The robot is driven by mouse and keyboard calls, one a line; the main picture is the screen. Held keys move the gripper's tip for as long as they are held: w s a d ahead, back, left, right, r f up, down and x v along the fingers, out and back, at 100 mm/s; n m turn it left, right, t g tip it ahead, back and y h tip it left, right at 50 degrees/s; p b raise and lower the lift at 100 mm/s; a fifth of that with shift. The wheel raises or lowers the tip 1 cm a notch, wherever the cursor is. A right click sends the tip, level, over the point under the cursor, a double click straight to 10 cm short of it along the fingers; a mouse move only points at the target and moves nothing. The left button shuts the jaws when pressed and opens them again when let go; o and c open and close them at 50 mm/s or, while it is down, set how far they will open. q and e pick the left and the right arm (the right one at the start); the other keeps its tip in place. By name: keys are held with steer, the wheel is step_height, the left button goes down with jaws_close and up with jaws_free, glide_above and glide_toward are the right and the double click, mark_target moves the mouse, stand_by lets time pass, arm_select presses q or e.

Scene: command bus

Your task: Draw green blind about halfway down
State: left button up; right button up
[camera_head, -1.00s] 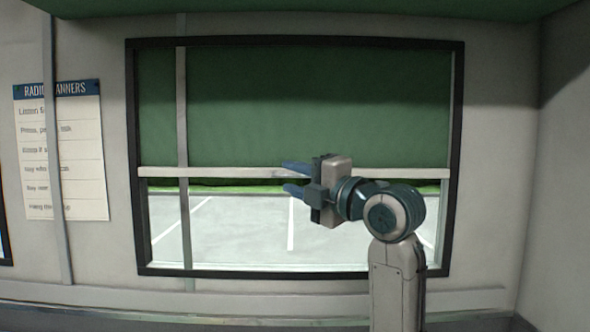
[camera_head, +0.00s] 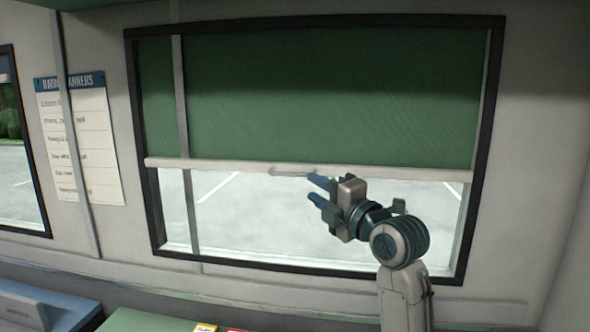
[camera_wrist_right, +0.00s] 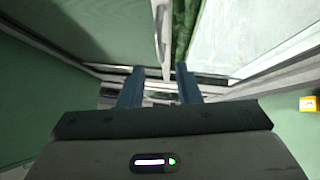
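The green blind (camera_head: 330,95) covers about the upper half of the window. Its pale bottom bar (camera_head: 400,172) has a small handle (camera_head: 292,172) at the middle. My right gripper (camera_head: 316,190) is open and empty in the head view, its blue fingers just below and right of the handle. In the right wrist view, the bar (camera_wrist_right: 164,40) shows beyond and between the two spread fingers of my right gripper (camera_wrist_right: 160,85), apart from them. My left gripper is not in view.
The dark window frame (camera_head: 140,130) surrounds the blind, with a pale lot outside below it. A vertical pole (camera_head: 184,130) stands before the window's left part. A paper list (camera_head: 80,140) hangs at left. A blue console (camera_head: 40,308) and a green surface (camera_head: 140,322) lie below.

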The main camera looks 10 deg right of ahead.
mark_target(292, 175)
steer(key=p+x, duration=0.2)
steer(key=x, duration=0.5)
steer(key=shift+w+a+r, duration=0.1)
steer(key=shift+w+r, duration=0.1)
steer(key=shift+w, duration=0.05)
steer(key=shift+w+a+p, duration=0.35)
steer(key=shift+w, duration=0.25)
jaws_close()
